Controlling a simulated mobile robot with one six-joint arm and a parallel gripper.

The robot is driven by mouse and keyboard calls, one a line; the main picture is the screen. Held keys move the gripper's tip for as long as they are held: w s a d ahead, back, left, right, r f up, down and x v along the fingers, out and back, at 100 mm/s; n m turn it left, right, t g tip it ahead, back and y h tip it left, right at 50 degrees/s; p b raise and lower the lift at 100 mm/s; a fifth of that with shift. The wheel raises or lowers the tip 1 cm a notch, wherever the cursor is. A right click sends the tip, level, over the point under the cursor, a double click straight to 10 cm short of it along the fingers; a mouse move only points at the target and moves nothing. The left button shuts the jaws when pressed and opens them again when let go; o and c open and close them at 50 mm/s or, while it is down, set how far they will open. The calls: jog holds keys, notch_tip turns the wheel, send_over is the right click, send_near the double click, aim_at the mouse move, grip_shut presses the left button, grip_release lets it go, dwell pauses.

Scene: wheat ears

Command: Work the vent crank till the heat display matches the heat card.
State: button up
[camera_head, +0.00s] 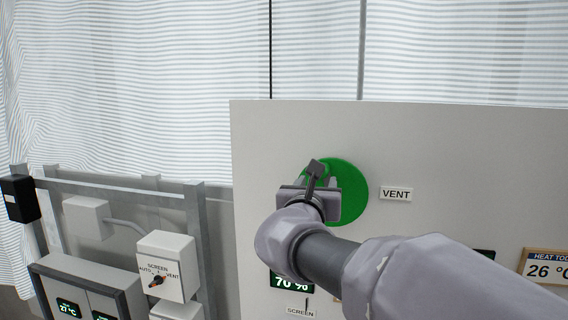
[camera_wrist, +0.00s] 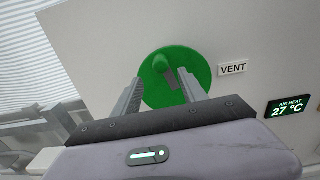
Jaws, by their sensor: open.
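The vent crank is a green disc (camera_head: 352,190) on a pale board, with a VENT label (camera_head: 396,194) to its right. In the wrist view the disc (camera_wrist: 190,62) carries a green knob (camera_wrist: 161,63) near its upper left. My gripper (camera_head: 318,180) is in front of the disc; in the wrist view its two fingers (camera_wrist: 160,95) are apart, with nothing visibly held between them. I cannot tell whether a finger touches the disc. The heat display (camera_wrist: 288,107) reads 27 °C. The heat card (camera_head: 546,268) in a wooden frame reads 26 °C.
A humidity display (camera_head: 290,282) reads 70 %, above a SCREEN label (camera_head: 300,312). A white switch box (camera_head: 166,266) with an orange-tipped selector stands at left by a grey rail frame (camera_head: 120,192). A grey cabinet (camera_head: 92,272) at lower left also shows 27 °C.

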jog(key=p+x, duration=0.2)
jog(key=x, duration=0.7)
jog(key=shift+d, duration=0.1)
jog(key=shift+s, duration=0.1)
jog(key=shift+c, duration=0.2)
grip_shut()
dwell(0.7)
